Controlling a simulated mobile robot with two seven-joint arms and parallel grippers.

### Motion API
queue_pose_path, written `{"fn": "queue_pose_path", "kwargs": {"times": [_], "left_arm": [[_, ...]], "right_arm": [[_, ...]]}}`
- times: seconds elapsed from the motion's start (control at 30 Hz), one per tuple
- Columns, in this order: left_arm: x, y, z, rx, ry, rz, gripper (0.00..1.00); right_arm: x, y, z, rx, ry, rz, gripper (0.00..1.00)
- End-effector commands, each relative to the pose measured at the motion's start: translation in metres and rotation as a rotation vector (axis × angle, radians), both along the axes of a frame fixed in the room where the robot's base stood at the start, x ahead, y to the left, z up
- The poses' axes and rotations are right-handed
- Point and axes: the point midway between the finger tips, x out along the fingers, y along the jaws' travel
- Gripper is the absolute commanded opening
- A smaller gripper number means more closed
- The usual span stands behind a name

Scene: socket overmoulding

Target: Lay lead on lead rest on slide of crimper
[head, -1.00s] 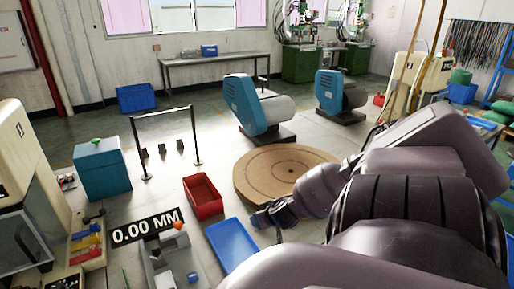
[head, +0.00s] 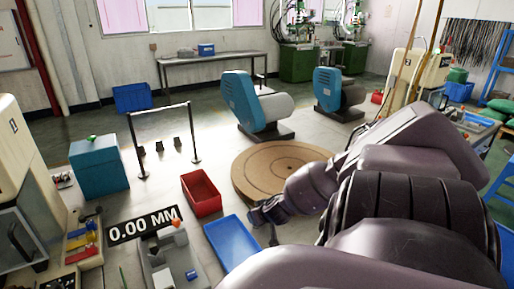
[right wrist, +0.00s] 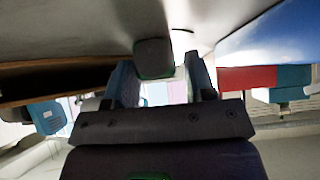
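My right gripper (head: 262,214) reaches in from the right and is above the floor between the blue tray and the round wooden disc. In the right wrist view its two fingers (right wrist: 161,85) stand apart, with a bright gap between them. A dark grey block with a greenish edge (right wrist: 153,58) shows between the fingers, apart from the right-hand one; I cannot tell what it is. A grey bench device (head: 168,262) with an orange piece on top stands at the lower left. I cannot make out the lead, its rest or the crimper's slide for certain. My left gripper is not in view.
A red bin (head: 200,192), a blue tray (head: 231,243) and a wooden disc (head: 256,178) lie near my right gripper. A teal box (head: 99,166) and a black rail stand (head: 136,147) are at left. Two blue-grey machines stand behind the disc.

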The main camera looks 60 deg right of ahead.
Motion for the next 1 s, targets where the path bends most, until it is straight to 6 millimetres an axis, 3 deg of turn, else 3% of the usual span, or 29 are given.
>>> {"fn": "queue_pose_path", "kwargs": {"times": [0.03, 0.3, 0.53, 0.67, 1.0], "left_arm": [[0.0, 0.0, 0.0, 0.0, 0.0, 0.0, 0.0], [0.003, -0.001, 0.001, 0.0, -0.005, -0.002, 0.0], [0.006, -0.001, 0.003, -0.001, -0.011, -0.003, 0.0], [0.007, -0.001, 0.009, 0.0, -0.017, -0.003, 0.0], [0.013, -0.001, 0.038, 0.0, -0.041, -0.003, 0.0]], "right_arm": [[0.0, 0.0, 0.0, 0.0, 0.0, 0.0, 0.42], [0.0, 0.0, 0.0, 0.0, 0.0, 0.0, 0.04], [0.0, 0.0, 0.003, -0.001, -0.001, 0.0, 0.04], [0.001, -0.001, 0.016, 0.0, -0.004, -0.001, 0.04], [0.0, -0.001, 0.095, -0.003, -0.003, 0.001, 0.04]]}}
